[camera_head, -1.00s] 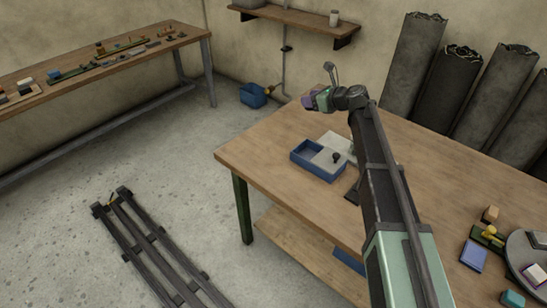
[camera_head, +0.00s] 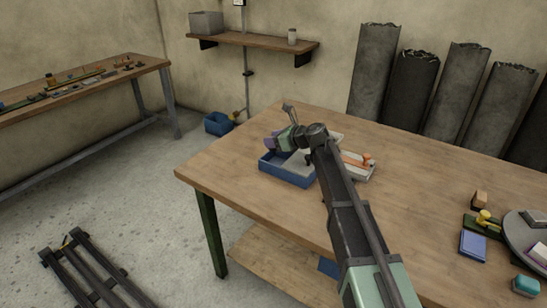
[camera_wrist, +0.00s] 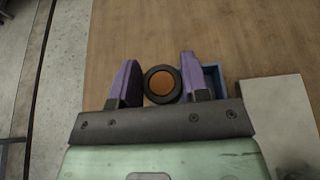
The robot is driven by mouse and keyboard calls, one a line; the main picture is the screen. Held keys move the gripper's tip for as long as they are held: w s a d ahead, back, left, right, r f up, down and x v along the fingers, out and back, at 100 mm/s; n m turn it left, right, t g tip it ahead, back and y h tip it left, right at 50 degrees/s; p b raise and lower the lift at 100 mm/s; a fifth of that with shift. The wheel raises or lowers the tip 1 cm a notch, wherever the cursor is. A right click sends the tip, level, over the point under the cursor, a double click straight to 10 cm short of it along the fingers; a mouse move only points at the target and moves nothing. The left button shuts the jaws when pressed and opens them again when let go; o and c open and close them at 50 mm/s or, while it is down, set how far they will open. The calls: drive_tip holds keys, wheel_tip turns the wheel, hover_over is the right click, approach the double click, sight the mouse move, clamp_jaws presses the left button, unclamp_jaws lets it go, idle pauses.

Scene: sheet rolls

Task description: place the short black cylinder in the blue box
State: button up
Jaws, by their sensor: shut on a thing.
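The short black cylinder (camera_wrist: 162,85), a dark ring around an orange-brown round face, is between the two purple fingers in the wrist view. My gripper (camera_wrist: 160,80) is shut on it. In the head view my gripper (camera_head: 271,142) is above the far left side of the blue box (camera_head: 284,175), and the cylinder cannot be made out there. The box stands on the wooden table, partly hidden by my arm. In the wrist view a strip of the blue box (camera_wrist: 213,82) shows just right of the right finger, so the cylinder appears beside the box rather than over it.
A pale flat thing (camera_wrist: 280,115) lies right of the box in the wrist view. A light tray (camera_head: 358,172) with an orange item is behind my arm. A blue pad (camera_head: 473,243) and a round grey plate (camera_head: 530,232) are at the table's right. Bare table (camera_head: 225,172) lies left.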

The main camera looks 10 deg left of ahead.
sight(274, 150)
drive_tip(key=shift+f+b, duration=2.1)
drive_tip(key=shift+f, duration=0.45)
drive_tip(key=o, duration=1)
drive_tip(key=shift+r, duration=0.1)
